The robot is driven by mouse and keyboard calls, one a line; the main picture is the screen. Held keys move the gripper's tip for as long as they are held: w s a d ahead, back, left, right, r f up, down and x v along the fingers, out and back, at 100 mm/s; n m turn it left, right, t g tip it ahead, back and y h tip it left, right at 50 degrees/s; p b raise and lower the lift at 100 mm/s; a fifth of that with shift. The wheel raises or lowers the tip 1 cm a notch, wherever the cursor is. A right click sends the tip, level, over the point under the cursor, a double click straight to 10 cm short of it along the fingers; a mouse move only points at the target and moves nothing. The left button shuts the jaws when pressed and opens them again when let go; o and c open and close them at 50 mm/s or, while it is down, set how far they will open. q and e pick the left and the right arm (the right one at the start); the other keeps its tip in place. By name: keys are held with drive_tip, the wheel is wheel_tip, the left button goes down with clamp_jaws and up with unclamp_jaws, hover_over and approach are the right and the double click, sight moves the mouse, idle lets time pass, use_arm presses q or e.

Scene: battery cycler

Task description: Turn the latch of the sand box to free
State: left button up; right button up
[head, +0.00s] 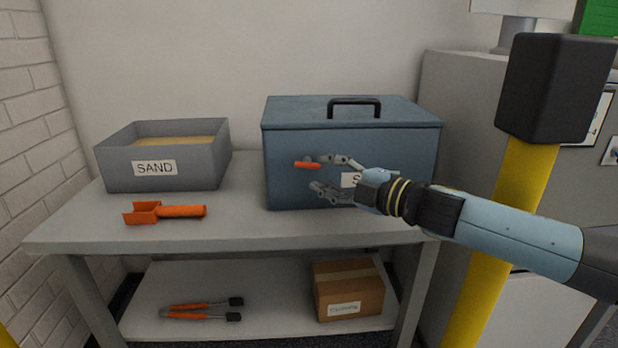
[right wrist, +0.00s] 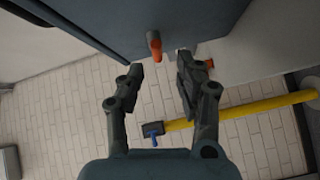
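A blue lidded box (head: 285,140) with a black handle on top stands on the right part of the grey table. Its front label is partly hidden by my right arm; an "S" shows. An orange latch (head: 307,165) lies roughly horizontal on the box's front, left of the label. My right gripper (head: 328,176) is open in front of the box, its fingers just right of the latch. In the right wrist view the latch (right wrist: 154,43) appears beyond the fingertips, between the two open fingers (right wrist: 160,70). I cannot tell whether they touch it. My left gripper is not in view.
An open grey bin (head: 120,172) labelled SAND stands at the table's left, an orange scoop (head: 165,212) before it. The lower shelf holds orange-handled tongs (head: 200,309) and a cardboard box (head: 347,289). A yellow post (head: 520,175) with a black top stands at right.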

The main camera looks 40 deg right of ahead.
sight(307, 166)
drive_tip(key=shift+w+a+r+p, duration=0.2)
drive_tip(key=shift+w+p, duration=0.1)
drive_tip(key=shift+w, duration=0.2)
drive_tip(key=shift+w+a+r+p, duration=0.15)
drive_tip(key=shift+w+p, duration=0.1)
drive_tip(key=shift+w, duration=0.2)
drive_tip(key=shift+p+x, duration=0.35)
drive_tip(key=shift+x, duration=0.6)
drive_tip(key=shift+w+f, duration=0.2)
drive_tip(key=shift+w, duration=0.25)
drive_tip(key=shift+c, duration=0.2)
clamp_jaws()
